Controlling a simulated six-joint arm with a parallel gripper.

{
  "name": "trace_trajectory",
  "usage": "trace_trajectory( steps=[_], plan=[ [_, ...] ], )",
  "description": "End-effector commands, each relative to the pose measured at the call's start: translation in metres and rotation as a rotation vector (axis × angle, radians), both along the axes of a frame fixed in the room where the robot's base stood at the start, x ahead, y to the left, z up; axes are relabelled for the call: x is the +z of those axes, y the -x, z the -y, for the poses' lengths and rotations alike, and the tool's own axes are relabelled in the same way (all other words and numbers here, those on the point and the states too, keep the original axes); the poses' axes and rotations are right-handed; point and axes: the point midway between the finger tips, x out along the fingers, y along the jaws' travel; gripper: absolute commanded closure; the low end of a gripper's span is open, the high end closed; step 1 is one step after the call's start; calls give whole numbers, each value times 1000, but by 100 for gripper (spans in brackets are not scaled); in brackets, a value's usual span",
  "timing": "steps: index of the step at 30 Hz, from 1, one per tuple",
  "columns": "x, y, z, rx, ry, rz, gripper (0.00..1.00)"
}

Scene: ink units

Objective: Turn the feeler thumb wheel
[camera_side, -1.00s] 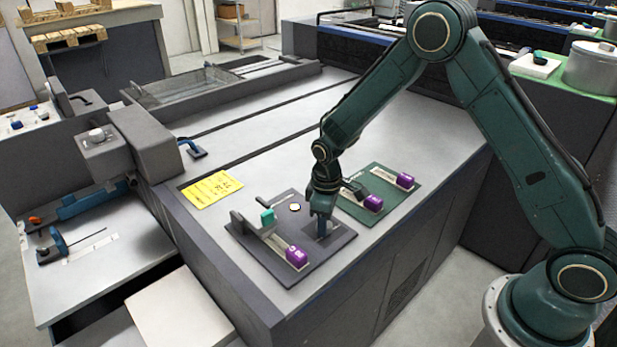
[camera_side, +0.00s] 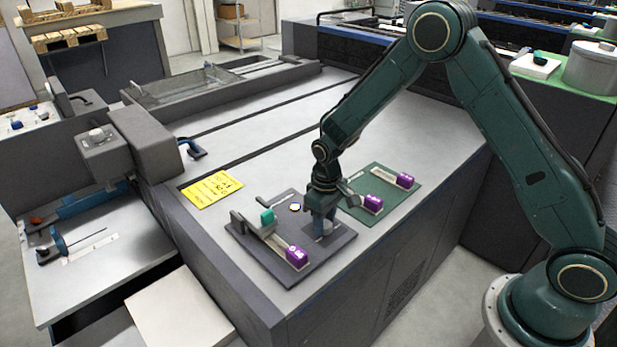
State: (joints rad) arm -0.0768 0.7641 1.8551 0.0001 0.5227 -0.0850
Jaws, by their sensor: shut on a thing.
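My gripper (camera_side: 322,218) points straight down over the right part of the dark grey plate (camera_side: 335,245) on the press top. It is shut on a small blue-grey piece under it, seemingly the feeler thumb wheel (camera_side: 325,230), which is mostly hidden by the fingers. To its left on the same plate are a small white round dial (camera_side: 295,207), a small orange spot (camera_side: 288,220), a teal block (camera_side: 266,216) on a grey rail, and a purple block (camera_side: 297,256) at the rail's near end.
A green plate (camera_side: 365,213) with purple blocks (camera_side: 373,203) lies just right of my gripper. A yellow note (camera_side: 211,189) lies at the left. A low lever with a blue grip (camera_side: 193,149) stands behind it. The pale press top behind the plates is mostly clear.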

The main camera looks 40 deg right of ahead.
Motion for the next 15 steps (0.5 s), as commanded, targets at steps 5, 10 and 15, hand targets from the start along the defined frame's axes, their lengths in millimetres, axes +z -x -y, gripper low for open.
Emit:
trace_trajectory(
  steps=[5,10,15],
  plan=[
    [0,0,0,1,0,1,49],
    [0,0,0,2,0,1,43],
    [0,0,0,2,0,1,43]
  ],
)
